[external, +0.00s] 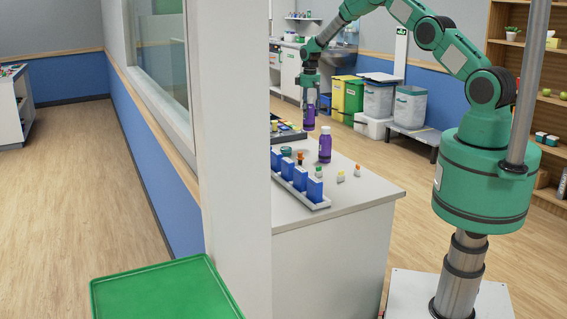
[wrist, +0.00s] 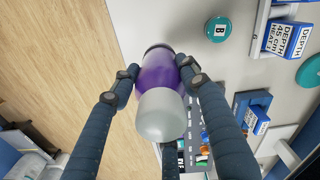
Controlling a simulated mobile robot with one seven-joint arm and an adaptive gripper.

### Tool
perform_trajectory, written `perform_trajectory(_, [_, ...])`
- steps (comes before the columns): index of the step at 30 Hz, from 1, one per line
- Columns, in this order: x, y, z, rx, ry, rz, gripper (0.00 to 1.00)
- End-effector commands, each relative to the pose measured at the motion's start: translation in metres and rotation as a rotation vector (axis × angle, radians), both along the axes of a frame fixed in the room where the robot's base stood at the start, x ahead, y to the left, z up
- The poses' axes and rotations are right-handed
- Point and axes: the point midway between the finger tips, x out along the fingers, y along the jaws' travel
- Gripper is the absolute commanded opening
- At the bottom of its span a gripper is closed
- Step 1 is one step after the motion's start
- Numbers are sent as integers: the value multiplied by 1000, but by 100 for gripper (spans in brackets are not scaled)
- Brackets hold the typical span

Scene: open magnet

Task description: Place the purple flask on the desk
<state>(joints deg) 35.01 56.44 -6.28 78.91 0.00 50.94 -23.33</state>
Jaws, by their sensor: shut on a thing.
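My gripper (external: 310,98) points down in the external view, with its fingers shut around the purple flask (external: 309,119). The flask hangs in the air above the far part of the desk (external: 350,194). In the wrist view the fingers (wrist: 158,83) close on the sides of the flask (wrist: 156,70), which has a purple body and a pale, translucent rounded part toward the camera. The light desk top (wrist: 190,25) shows beyond it, close to its edge. A separate purple bottle (external: 325,150) with a pale cap stands upright on the desk.
A rack of blue boxes (external: 300,180) lines the desk's left side. Small coloured bottles (external: 341,177) stand nearby, and a dark tray (external: 288,132) lies farther back. Teal discs (wrist: 217,29) lie on the desk. A wall (external: 235,150) borders it. The desk's front right is clear.

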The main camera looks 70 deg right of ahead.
Motion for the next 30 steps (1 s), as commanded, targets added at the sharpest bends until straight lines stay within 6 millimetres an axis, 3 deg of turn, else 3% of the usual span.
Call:
perform_trajectory(10, [1,0,9,-1,-2,0,11])
perform_trajectory(20, [1,-1,51,-3,-4,0,11])
perform_trajectory(26, [12,37,52,0,-1,6,11])
perform_trajectory(30, [22,76,53,0,-1,11,11])
